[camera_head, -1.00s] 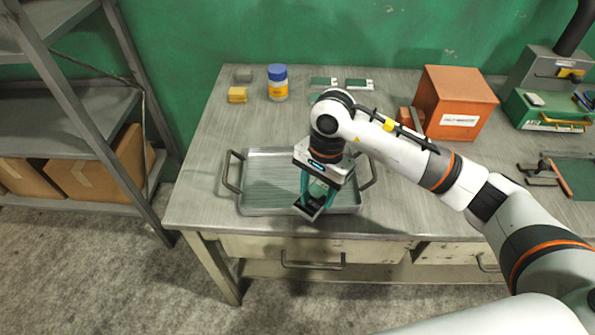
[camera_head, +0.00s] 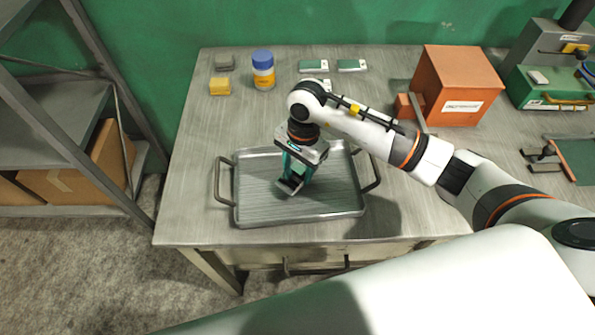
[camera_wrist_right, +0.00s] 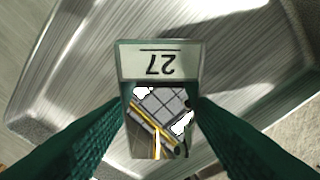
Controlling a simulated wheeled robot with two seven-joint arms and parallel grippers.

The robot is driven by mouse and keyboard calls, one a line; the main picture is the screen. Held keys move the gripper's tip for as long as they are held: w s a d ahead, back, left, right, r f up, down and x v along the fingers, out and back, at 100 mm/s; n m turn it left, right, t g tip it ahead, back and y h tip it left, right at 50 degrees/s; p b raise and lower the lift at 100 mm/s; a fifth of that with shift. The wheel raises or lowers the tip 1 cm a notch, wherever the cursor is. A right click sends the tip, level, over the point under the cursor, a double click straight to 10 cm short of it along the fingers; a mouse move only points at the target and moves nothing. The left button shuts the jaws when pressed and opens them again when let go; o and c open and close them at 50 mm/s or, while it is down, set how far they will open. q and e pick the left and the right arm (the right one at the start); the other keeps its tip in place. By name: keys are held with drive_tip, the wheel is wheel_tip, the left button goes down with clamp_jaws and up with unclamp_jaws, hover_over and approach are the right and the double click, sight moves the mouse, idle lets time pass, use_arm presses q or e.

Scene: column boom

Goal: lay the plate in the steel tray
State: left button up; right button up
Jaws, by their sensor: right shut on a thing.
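The steel tray (camera_head: 335,205) lies on the workbench, with a looped handle at each short side. My right gripper (camera_head: 291,184) is over the middle of the tray, pointing down, and is shut on the plate (camera_head: 289,188). In the right wrist view the plate (camera_wrist_right: 160,64) sits between the green fingers. I cannot tell whether the plate touches the tray floor. My left gripper is not in view.
An orange box (camera_head: 455,85) stands right of the tray. A blue-capped bottle (camera_head: 263,72), a yellow block (camera_head: 220,87), a grey block (camera_head: 224,62) and small green-and-white cards (camera_head: 313,66) lie behind it. The bench left of the tray is clear.

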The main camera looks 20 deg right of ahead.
sight(298, 171)
wheel_tip(298, 171, down, 3)
drive_tip(key=shift+f+p, duration=0.15)
drive_tip(key=shift+p, duration=0.25)
drive_tip(key=shift+f, duration=0.15)
drive_tip(key=o, duration=1.4)
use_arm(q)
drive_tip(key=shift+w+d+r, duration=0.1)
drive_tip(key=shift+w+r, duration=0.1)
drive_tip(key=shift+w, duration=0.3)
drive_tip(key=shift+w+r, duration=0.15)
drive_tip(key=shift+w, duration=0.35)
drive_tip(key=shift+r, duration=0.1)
use_arm(e)
drive_tip(key=r+b, duration=0.1)
drive_tip(key=r, duration=0.2)
drive_tip(key=d+r+b, duration=0.1)
drive_tip(key=r, duration=0.3)
drive_tip(key=w+r+b, duration=0.1)
drive_tip(key=r, duration=0.3)
drive_tip(key=shift+d+b, duration=0.2)
drive_tip(key=shift+b, duration=0.1)
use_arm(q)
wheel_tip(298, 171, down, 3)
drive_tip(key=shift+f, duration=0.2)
use_arm(e)
drive_tip(key=shift+r, duration=0.55)
